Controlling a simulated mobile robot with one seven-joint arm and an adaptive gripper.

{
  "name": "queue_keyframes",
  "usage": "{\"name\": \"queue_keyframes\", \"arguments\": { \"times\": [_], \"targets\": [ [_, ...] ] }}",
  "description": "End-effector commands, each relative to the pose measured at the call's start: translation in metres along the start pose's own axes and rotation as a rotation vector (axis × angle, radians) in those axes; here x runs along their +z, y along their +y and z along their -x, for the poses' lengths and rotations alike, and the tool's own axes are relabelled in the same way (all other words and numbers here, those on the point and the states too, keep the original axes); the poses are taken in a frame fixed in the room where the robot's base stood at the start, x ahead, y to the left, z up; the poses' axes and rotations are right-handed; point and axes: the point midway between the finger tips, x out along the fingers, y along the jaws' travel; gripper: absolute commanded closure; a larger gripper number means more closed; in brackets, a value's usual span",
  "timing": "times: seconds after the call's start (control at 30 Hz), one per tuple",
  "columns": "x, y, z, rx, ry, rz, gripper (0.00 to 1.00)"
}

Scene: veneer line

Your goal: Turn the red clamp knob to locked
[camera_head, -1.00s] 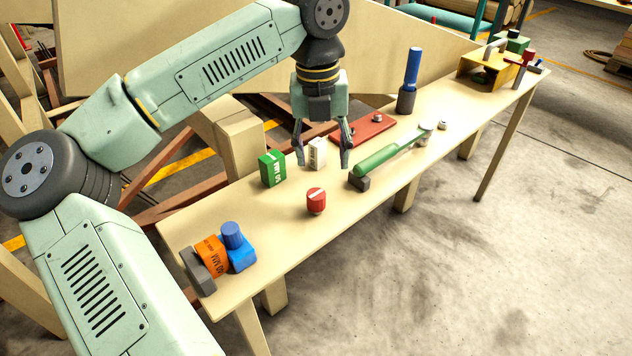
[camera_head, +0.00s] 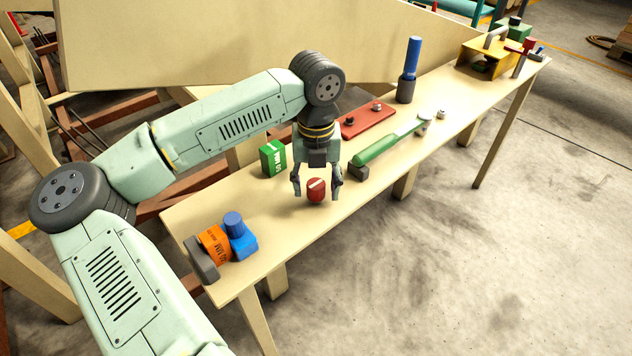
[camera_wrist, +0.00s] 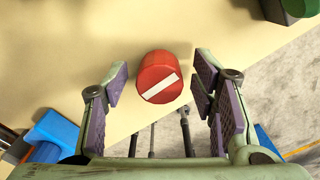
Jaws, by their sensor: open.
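The red clamp knob (camera_head: 316,190) is a small upright cylinder near the front edge of the wooden bench (camera_head: 285,233). In the wrist view the knob (camera_wrist: 160,77) shows a white bar on its top, slanting up to the right. My gripper (camera_head: 317,194) is open and low over the bench, with a finger to the left and a finger to the right of the knob. In the wrist view my gripper (camera_wrist: 159,92) shows a clear gap between each purple pad and the knob, so the pads do not touch it.
A green box (camera_head: 273,158) stands behind left. A green-handled tool (camera_head: 378,149) and its dark block lie close on the right. A red plate (camera_head: 368,121) lies behind. Orange (camera_head: 215,243) and blue (camera_head: 243,243) pieces sit at the left end. Bench between them is bare.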

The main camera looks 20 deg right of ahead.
Motion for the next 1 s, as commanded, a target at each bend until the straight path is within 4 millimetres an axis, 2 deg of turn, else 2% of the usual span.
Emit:
{"name": "queue_keyframes", "arguments": {
  "times": [0.1,0.8,1.0],
  "targets": [
    [0.0,0.0,0.0001,0.0,0.0,0.0,0.47],
    [0.0001,-0.0002,0.0006,-0.001,0.0,0.0,0.94],
    [0.0002,-0.0002,0.0001,-0.001,-0.001,-0.008,0.96]
  ]
}}
